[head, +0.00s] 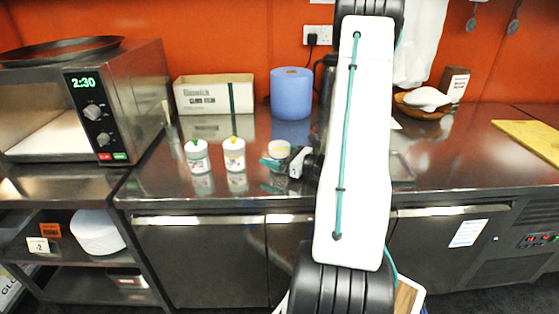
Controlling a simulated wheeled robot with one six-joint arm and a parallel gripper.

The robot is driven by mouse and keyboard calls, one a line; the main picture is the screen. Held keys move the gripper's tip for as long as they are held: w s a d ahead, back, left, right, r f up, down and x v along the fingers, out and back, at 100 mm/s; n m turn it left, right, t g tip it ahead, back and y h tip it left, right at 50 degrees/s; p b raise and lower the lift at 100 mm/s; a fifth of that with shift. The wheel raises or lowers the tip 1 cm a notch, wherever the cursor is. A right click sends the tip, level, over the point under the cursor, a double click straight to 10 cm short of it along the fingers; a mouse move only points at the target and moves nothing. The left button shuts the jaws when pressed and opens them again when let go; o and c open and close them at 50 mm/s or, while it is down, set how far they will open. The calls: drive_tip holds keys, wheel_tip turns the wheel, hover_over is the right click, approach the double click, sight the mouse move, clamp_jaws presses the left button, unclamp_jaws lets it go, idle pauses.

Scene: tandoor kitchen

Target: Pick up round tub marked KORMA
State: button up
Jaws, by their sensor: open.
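A small round tub (279,148) with a pale top stands on the steel counter, just beside my gripper. No KORMA marking can be read on it at this size. My gripper (283,164) is open and low over the counter, at the tub's near side. Its fingers partly cover the tub's lower part, and I cannot tell whether they touch it or are around it. Two white round containers with printed labels stand to the left, one with a green top (197,156) and one with a yellow top (234,154). Their labels are too small to read.
A cardboard box (215,94) and a blue paper roll (291,94) stand behind on the counter (240,190). A microwave (92,100) with a pan on top is at left. My arm hides the counter's middle. A wooden board (530,138) lies far right.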

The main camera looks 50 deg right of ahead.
drive_tip(key=shift+w, duration=0.3)
drive_tip(key=c, duration=1.3)
drive_tip(key=shift+o, duration=0.3)
drive_tip(key=shift+r, duration=0.1)
